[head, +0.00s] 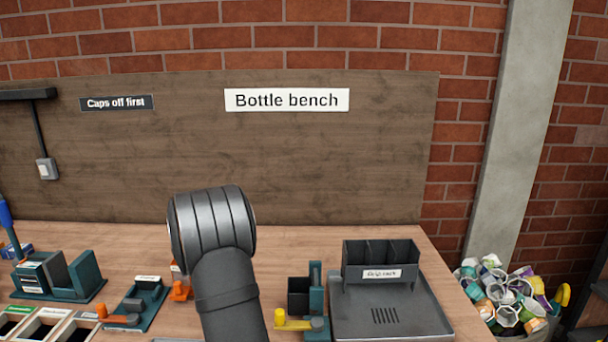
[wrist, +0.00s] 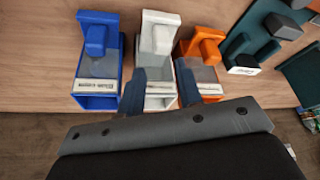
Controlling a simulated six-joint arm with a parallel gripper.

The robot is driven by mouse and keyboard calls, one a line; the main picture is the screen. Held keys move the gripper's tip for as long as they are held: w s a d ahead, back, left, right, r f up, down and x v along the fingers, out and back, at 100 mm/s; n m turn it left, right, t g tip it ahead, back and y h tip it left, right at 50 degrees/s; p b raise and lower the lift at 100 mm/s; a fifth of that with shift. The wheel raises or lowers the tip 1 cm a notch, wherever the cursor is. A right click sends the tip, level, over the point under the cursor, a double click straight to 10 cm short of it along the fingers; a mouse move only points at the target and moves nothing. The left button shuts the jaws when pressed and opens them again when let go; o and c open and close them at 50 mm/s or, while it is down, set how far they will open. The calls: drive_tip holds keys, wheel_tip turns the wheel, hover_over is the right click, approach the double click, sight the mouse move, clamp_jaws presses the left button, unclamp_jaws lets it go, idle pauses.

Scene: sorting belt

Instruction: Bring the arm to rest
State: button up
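My gripper (wrist: 160,77) shows at the bottom middle of the wrist view. Its two dark fingers stand apart, with nothing seen held between them. Beyond the fingers, a blue holder (wrist: 97,62), a white holder (wrist: 157,62) and an orange holder (wrist: 203,62) stand in a row on the wooden bench. The fingertips overlap the white holder in the picture; I cannot tell whether they touch it. In the head view my dark grey arm rises in the lower middle, and the gripper itself is hidden there.
In the head view, a dark drip rack (head: 381,257) stands on a grey tray (head: 392,318) at right. Teal fixtures (head: 85,272) and small open bins (head: 43,327) are at left. A heap of cups (head: 510,295) lies beyond the right edge. Bare bench lies behind my arm.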

drive_tip(key=s+d+r+n, duration=0.1)
drive_tip(key=s+d+r, duration=0.1)
drive_tip(key=r, duration=0.8)
drive_tip(key=shift+s+r, duration=0.15)
drive_tip(key=shift+s, duration=0.65)
